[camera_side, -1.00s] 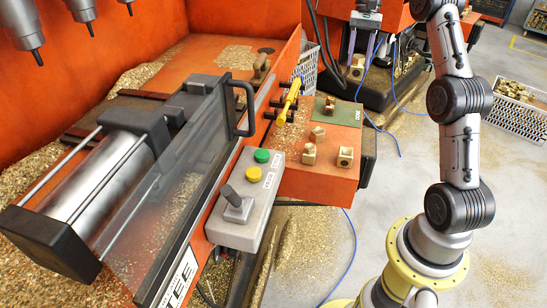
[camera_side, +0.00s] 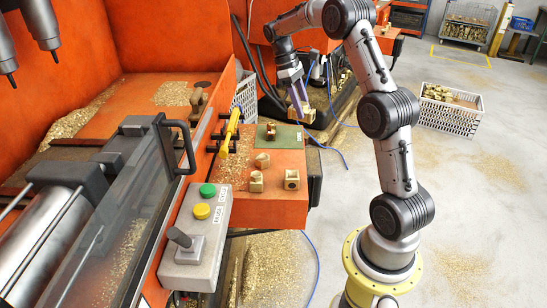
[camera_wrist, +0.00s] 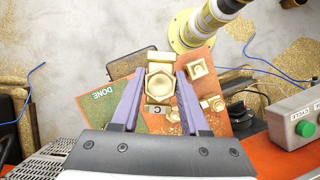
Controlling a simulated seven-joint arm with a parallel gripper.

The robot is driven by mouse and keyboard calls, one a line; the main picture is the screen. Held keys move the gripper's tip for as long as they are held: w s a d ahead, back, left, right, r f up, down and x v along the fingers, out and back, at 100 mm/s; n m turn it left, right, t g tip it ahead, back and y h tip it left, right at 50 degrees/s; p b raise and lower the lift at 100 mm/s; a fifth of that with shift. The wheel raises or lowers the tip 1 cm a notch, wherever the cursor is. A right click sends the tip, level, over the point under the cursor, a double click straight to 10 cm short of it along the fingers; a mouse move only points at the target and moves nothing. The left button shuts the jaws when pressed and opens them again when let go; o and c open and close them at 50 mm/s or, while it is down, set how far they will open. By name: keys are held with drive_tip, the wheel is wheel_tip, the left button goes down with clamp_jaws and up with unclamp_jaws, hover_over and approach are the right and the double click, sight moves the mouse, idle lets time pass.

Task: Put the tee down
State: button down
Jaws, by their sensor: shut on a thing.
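My gripper (camera_side: 301,108) is shut on a brass tee (camera_side: 304,116), held beside the far right corner of the green DONE mat (camera_side: 289,138) in the side view. In the wrist view, the tee (camera_wrist: 160,80) sits between the purple fingers of my gripper (camera_wrist: 160,84), its hexagonal face toward the camera. The green mat (camera_wrist: 92,97) shows to its left. Another brass piece (camera_side: 271,131) stands on the mat. I cannot tell whether the held tee touches anything below it.
Several brass fittings stand on the orange shelf in front of the mat, including one near the right edge (camera_side: 292,179). A yellow handle (camera_side: 230,131) lies along the shelf's left. A control box (camera_side: 197,238) is nearer. A white crate of parts (camera_side: 447,112) stands on the floor.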

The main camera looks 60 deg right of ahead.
drive_tip(key=s+a+f+n+h, duration=0.2)
drive_tip(key=s+a+f+n, duration=0.1)
drive_tip(key=a+f+n, duration=0.3)
drive_tip(key=shift+m+t, duration=0.3)
drive_tip(key=shift+m, duration=0.1)
drive_tip(key=w+d+f, duration=0.2)
drive_tip(key=w, duration=0.2)
drive_tip(key=w+d+f, duration=0.2)
drive_tip(key=w+f, duration=0.1)
drive_tip(key=w+d+f, duration=0.2)
drive_tip(key=w, duration=0.2)
drive_tip(key=shift+w+d+f, duration=0.2)
drive_tip(key=shift+w+d, duration=0.05)
drive_tip(key=shift+w, duration=0.1)
drive_tip(key=shift+w+d+f, duration=0.15)
drive_tip(key=shift+w+f, duration=0.05)
drive_tip(key=shift+f, duration=1.7)
drive_tip(key=shift+f, duration=0.15)
drive_tip(key=shift+c, duration=2)
unclamp_jaws()
drive_tip(key=shift+f, duration=0.1)
